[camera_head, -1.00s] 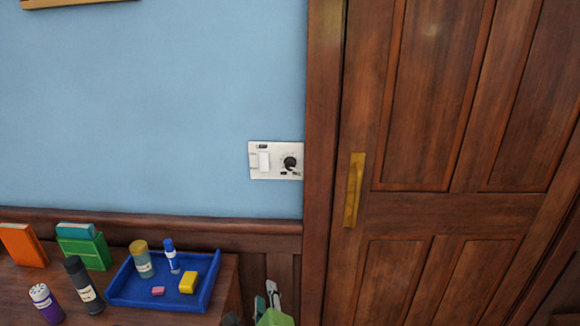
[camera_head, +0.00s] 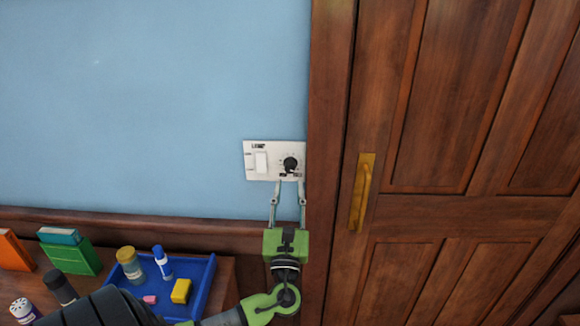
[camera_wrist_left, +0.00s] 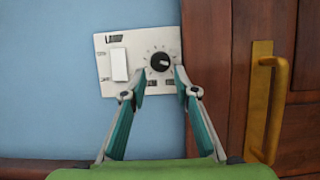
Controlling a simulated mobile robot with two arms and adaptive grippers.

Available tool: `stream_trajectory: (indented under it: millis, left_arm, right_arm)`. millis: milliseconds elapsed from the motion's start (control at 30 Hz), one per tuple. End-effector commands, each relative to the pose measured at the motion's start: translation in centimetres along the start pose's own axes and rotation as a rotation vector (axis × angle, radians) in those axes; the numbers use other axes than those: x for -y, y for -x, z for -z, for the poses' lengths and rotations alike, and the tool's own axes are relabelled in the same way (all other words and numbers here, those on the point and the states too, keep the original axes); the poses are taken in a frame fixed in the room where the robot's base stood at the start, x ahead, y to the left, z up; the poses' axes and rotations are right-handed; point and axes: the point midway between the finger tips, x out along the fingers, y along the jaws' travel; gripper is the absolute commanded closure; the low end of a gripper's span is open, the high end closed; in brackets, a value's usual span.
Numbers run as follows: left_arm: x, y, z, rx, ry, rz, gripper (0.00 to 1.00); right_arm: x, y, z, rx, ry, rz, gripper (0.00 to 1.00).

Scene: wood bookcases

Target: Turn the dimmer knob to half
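The black dimmer knob (camera_head: 290,164) is on the right half of a white wall plate (camera_head: 251,174), left of the door frame. In the left wrist view the knob (camera_wrist_left: 160,62) has a pale pointer mark and a ring of tick marks around it. A white rocker switch (camera_head: 261,161) is on the plate's left half. My left gripper (camera_head: 289,183) is open, its fingers pointing up at the plate just below the knob. In the left wrist view the fingertips (camera_wrist_left: 156,80) stand apart and empty, below the knob. I cannot tell whether they touch the plate. My right gripper is not in view.
A wooden door with a brass handle (camera_head: 363,192) is to the right, its frame (camera_head: 330,120) close beside the plate. At lower left, a surface holds a blue tray (camera_head: 203,288) with small items, books (camera_head: 70,256) and bottles. The blue wall (camera_head: 150,100) is clear.

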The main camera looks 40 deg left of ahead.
Motion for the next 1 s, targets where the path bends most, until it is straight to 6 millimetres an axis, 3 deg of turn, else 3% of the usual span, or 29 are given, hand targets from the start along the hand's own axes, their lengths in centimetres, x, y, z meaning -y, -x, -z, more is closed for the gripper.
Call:
stream_trajectory:
  millis: [100, 300, 700, 833, 1000]
  left_arm:
    - [0.0, -2.6, -0.4, 0.002, -0.002, 0.0, 0.72]
    - [0.0, -4.9, -0.1, 0.0, -0.001, 0.0, 0.72]
    - [0.0, -5.6, 0.1, -0.002, 0.001, 0.0, 0.72]
    - [0.0, -5.6, 0.1, -0.002, 0.001, 0.0, 1.0]
    - [0.0, -5.6, 0.1, -0.001, 0.002, -0.001, 1.0]
  right_arm:
    - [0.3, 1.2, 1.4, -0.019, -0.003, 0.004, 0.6]
    - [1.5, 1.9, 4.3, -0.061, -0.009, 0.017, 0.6]
    - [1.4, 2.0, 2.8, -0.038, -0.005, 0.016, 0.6]
    - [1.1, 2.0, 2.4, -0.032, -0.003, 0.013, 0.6]
    - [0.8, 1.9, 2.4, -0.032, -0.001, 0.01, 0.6]
